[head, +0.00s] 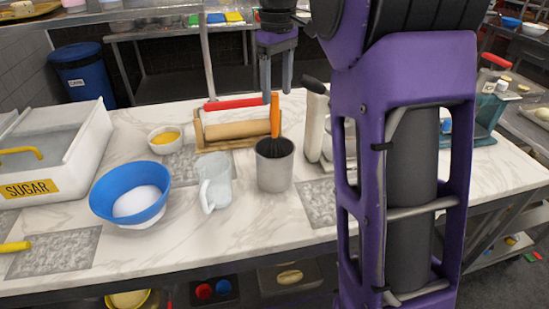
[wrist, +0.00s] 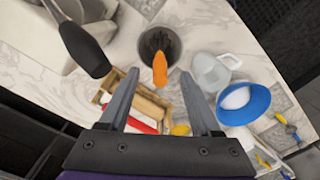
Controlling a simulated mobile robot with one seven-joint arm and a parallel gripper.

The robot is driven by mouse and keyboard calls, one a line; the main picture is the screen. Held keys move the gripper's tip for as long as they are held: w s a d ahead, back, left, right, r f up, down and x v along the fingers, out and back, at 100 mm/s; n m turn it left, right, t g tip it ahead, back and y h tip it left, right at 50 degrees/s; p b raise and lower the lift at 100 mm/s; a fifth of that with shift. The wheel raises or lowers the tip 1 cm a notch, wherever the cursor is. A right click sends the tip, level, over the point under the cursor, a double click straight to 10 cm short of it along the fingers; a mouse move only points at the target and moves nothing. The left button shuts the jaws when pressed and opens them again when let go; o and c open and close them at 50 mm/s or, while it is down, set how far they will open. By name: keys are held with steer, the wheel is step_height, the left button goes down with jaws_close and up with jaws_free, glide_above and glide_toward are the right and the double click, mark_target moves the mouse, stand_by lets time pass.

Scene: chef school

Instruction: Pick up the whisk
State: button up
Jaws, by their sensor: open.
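The whisk stands upright in a grey metal canister (head: 274,172), its orange handle (head: 275,115) up and its dark wires (head: 272,151) partly hidden inside. In the wrist view the orange handle (wrist: 159,72) points towards me, between the fingertips as seen there, with the canister (wrist: 172,40) beyond. My gripper (head: 276,90) is open and empty, pointing down above and behind the canister in the head view. Its two fingers also show in the wrist view (wrist: 161,82). I cannot tell any contact with the handle.
A clear pitcher (head: 216,184) and a blue bowl (head: 128,190) stand left of the canister. A wooden rack with a rolling pin (head: 237,130) is behind it. A pale upright block (head: 316,125) stands close on its right. Marble counter (head: 240,235) in front is clear.

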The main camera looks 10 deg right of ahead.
mark_target(275, 137)
steer(key=f, duration=0.6)
steer(key=f+b, duration=0.1)
steer(key=f, duration=0.2)
steer(key=shift+w+a+f, duration=0.1)
steer(key=shift+w+a, duration=0.1)
steer(key=shift+w, duration=0.05)
jaws_close()
